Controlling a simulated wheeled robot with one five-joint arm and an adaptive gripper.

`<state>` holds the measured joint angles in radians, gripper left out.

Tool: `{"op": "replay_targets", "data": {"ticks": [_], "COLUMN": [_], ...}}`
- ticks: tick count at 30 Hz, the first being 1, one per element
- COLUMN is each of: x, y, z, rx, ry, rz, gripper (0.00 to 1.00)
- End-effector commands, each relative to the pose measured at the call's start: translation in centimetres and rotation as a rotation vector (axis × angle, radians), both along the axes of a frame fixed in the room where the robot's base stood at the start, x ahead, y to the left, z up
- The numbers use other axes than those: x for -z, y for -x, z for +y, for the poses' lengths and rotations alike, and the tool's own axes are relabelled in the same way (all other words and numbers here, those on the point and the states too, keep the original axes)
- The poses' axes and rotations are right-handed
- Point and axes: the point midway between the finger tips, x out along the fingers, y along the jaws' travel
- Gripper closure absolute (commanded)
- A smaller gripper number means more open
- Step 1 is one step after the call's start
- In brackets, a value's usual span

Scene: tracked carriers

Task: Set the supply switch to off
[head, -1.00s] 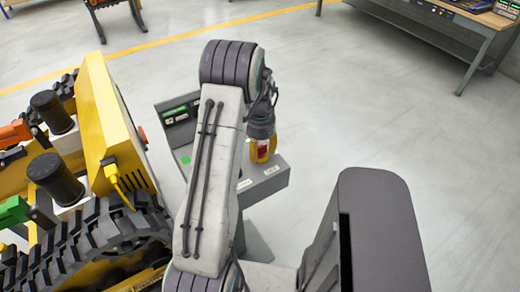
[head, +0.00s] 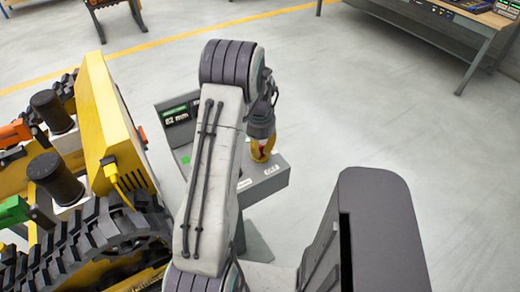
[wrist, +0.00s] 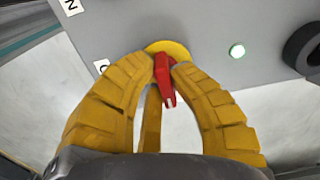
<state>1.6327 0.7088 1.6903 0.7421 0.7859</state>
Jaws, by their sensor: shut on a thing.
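The supply switch is a red handle (wrist: 166,82) on a round yellow plate (wrist: 168,47) on a grey control box (head: 264,178). In the wrist view the handle points down and slightly right. My gripper (wrist: 167,67) has its yellow fingers on both sides of the handle, shut on it. In the head view my gripper (head: 262,152) is at the right part of the box, and the handle is mostly hidden by it. A label ending in N (wrist: 71,5) is at the upper left in the wrist view. A second label (wrist: 101,66) is mostly hidden behind the left finger.
A lit lamp (wrist: 237,50) and a black knob (wrist: 304,52) are right of the switch in the wrist view. A yellow tracked machine (head: 112,130) stands close on the left in the head view. A workbench (head: 460,35) is at the back right. Open floor lies between.

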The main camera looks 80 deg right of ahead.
Motion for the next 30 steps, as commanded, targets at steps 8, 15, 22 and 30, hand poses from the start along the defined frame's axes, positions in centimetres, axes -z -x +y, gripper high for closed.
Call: {"op": "replay_targets", "data": {"ticks": [8, 15, 22, 30], "x": [0.28, 0.27, 0.28, 0.23], "y": [0.11, 0.25, 0.37, 0.49], "z": [0.01, -0.05, -0.08, -0.19], "rx": [-0.156, -0.378, -0.596, -0.852], "ry": [0.000, 0.000, -0.001, -0.001], "rz": [0.000, 0.000, 0.000, 0.000], "gripper": [1.00, 1.00, 1.00, 1.00]}}
